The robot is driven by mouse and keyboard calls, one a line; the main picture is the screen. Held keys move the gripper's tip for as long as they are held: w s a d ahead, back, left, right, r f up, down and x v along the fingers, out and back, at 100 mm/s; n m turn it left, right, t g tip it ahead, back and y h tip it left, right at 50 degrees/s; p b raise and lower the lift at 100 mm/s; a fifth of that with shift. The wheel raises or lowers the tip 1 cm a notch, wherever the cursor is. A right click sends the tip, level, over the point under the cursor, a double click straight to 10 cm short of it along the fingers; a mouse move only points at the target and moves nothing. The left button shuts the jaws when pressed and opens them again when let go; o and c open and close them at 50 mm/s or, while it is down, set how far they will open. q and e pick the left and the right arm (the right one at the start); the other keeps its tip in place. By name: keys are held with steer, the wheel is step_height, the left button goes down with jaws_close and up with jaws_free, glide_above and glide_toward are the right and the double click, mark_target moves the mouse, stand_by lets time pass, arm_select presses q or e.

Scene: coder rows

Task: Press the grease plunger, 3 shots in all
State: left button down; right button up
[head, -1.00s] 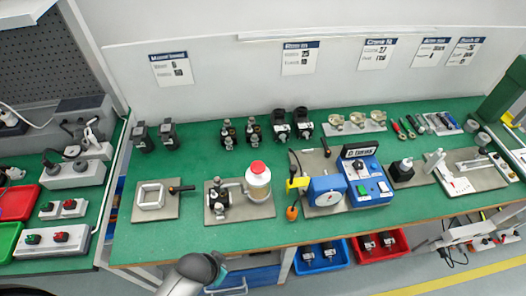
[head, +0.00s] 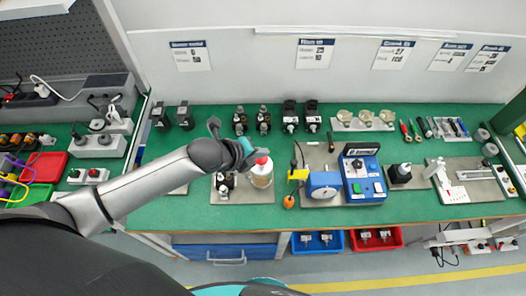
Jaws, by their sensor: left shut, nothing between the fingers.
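The grease unit is a cream-coloured container (head: 262,178) with a red cap (head: 263,161) on top, which I take for the plunger. It stands on a metal plate (head: 262,196) beside a dark and metal fitting (head: 226,185). My left gripper (head: 257,154) is shut and empty, at the upper left of the red cap. My wrist covers part of the cap, and I cannot tell whether the fingertips touch it. My right gripper is not in view.
The green bench (head: 400,215) carries a blue scale-like device (head: 322,186) and a blue control box (head: 363,178) right of the container. Several dark fittings stand behind. My left arm covers the plate with the square frame. Blue (head: 317,243) and red bins (head: 376,239) sit below the front edge.

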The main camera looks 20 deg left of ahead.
arm_select(q)
steer(key=shift+w+a+r+m+h+p, duration=0.1)
steer(key=shift+w+a+r+m+p, duration=0.25)
steer(key=shift+r+m, duration=0.55)
steer(key=shift+w+a+r+m+h+p, duration=0.15)
steer(key=shift+w+r+m, duration=0.4)
steer(key=shift+m, duration=0.6)
steer(key=shift+w+a+r+m+h+p, duration=0.2)
steer(key=shift+w+r+m, duration=0.25)
steer(key=shift+r+m, duration=0.45)
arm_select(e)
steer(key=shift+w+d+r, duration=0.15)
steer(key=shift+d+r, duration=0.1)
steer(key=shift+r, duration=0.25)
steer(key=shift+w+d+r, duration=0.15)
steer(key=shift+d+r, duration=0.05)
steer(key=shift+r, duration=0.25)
arm_select(q)
steer(key=shift+d+f, duration=0.1)
steer(key=shift+f, duration=0.15)
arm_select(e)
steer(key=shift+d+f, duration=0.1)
arm_select(q)
steer(key=b, duration=0.8)
glide_above(259, 160)
step_height(259, 160, down, 8)
steer(key=shift+s+r, duration=0.1)
steer(key=shift+f, duration=0.45)
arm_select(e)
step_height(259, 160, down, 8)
